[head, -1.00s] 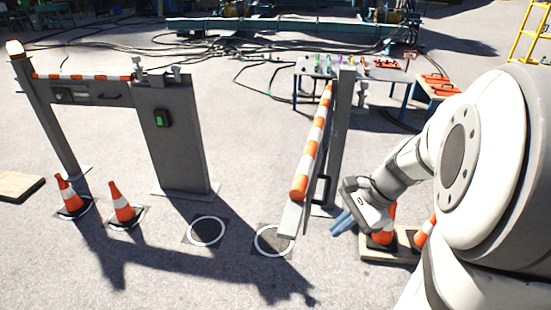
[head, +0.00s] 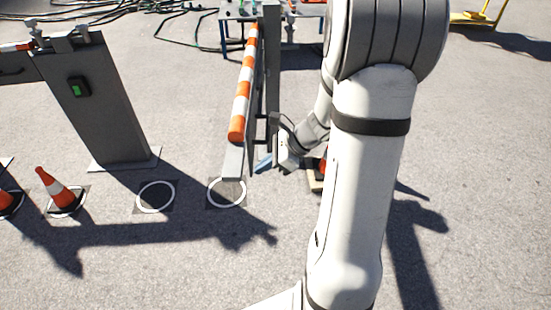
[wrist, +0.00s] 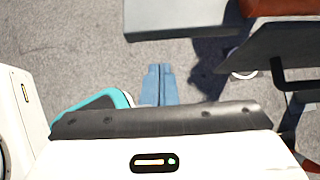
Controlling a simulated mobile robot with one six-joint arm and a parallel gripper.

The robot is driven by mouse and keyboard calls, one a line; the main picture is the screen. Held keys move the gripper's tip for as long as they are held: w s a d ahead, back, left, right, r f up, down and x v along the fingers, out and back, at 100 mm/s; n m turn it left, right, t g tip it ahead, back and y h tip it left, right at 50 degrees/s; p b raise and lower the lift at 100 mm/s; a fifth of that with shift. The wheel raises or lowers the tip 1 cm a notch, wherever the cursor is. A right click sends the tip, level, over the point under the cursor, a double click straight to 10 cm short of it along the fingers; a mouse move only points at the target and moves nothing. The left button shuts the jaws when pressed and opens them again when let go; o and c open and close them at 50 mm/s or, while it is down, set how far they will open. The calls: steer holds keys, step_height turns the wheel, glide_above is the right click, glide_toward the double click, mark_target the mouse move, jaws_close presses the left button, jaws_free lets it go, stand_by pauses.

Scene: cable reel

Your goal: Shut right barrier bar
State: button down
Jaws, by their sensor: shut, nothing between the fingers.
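The right barrier bar (head: 240,110) is striped orange and white and points out from its grey post (head: 272,60) toward me, with a grey plate at its near end. In the wrist view, the bar's grey end (wrist: 180,18) is at the top, with an orange stripe beside it. A black handle (wrist: 279,78) stands off the dark side panel at the right. My gripper (head: 263,163) is to the right of the bar's near end, apart from it as far as I can see. Its blue fingers (wrist: 158,84) are together and empty over the pavement.
The left barrier has a grey cabinet (head: 100,105) with a green-lit box. Traffic cones (head: 60,190) and white floor rings (head: 155,197) lie at the left. Another cone (head: 322,166) is partly hidden behind my arm. A table (head: 235,13) stands behind the post. Open pavement lies at the right.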

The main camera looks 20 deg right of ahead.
steer(key=shift+w+a+r, duration=0.1)
steer(key=shift+w+a, duration=0.15)
steer(key=shift+a, duration=0.4)
steer(key=shift+w+a, duration=0.25)
steer(key=shift+a, duration=0.4)
